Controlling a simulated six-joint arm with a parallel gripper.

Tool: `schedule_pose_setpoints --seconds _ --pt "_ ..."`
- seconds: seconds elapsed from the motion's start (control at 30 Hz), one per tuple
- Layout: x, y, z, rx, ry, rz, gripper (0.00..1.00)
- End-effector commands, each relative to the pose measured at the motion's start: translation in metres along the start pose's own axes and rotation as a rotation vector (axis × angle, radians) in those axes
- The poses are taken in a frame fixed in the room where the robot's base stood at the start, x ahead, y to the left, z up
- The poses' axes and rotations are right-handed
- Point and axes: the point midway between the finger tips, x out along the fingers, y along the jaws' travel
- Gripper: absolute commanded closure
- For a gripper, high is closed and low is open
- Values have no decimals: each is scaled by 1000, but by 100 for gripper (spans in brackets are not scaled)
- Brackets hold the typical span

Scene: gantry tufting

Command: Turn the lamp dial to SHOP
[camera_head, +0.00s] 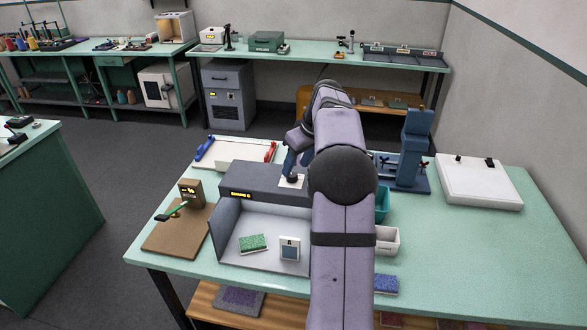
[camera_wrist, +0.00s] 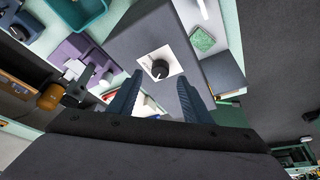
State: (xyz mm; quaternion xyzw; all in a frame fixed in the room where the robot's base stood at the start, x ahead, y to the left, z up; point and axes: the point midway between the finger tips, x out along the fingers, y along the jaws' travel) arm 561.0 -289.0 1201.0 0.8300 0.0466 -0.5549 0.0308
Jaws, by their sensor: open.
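The lamp dial is a round dark knob (camera_wrist: 160,69) on a white square plate (camera_wrist: 149,62), set on top of the dark grey hood of the light booth (camera_head: 250,180). In the head view the plate (camera_head: 287,184) shows at the hood's right part, partly behind my arm. My gripper (camera_wrist: 160,81) is open and empty, with its two blue-grey fingers on either side of the dial in the wrist view. I cannot tell if they touch it. The knob has a light pointer mark, but the position labels, SHOP included, are not legible.
A green swatch (camera_head: 252,243) and a small framed device (camera_head: 290,248) are in the booth. A meter stand (camera_head: 190,192) with a green-handled tool stands left. A teal bin (camera_head: 382,204), white bin (camera_head: 387,240) and blue press (camera_head: 412,150) are right. A white tray (camera_head: 235,154) lies behind.

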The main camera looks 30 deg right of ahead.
Motion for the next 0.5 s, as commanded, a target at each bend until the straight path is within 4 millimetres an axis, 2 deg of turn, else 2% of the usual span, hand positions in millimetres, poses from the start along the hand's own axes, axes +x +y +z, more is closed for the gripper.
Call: schedule_pose_setpoints --seconds 0.23,0.5 --pt "28 -1 -1 -1 -1 -2 55" --pt "39 0 0 -2 0 0 55"
